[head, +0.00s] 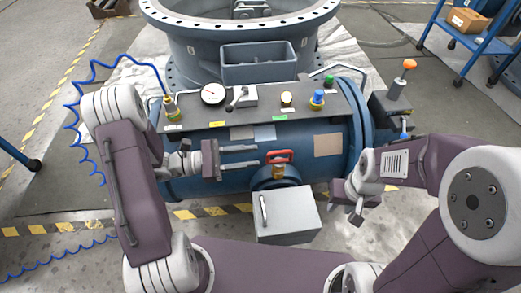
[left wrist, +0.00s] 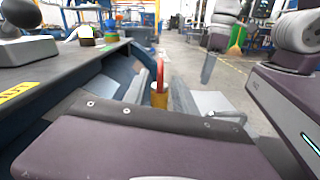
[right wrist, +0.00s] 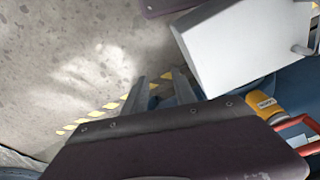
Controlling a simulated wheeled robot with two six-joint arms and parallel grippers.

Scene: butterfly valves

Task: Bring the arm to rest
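My left gripper (head: 258,158) is open and empty, pointing right in front of the blue valve body (head: 190,178). Its two fingers also show apart in the left wrist view (left wrist: 160,92). A red handle (head: 280,156) on a brass fitting lies just right of its fingertips; I cannot tell whether they touch. My right gripper (head: 348,208) hangs lower, right of the grey box (head: 285,215). Its fingers are apart and empty in the right wrist view (right wrist: 160,88), with floor beyond them. The red handle shows there at the lower right (right wrist: 296,128).
A large flanged ring (head: 240,25) stands behind. A blue cart (head: 470,40) is at the upper right.

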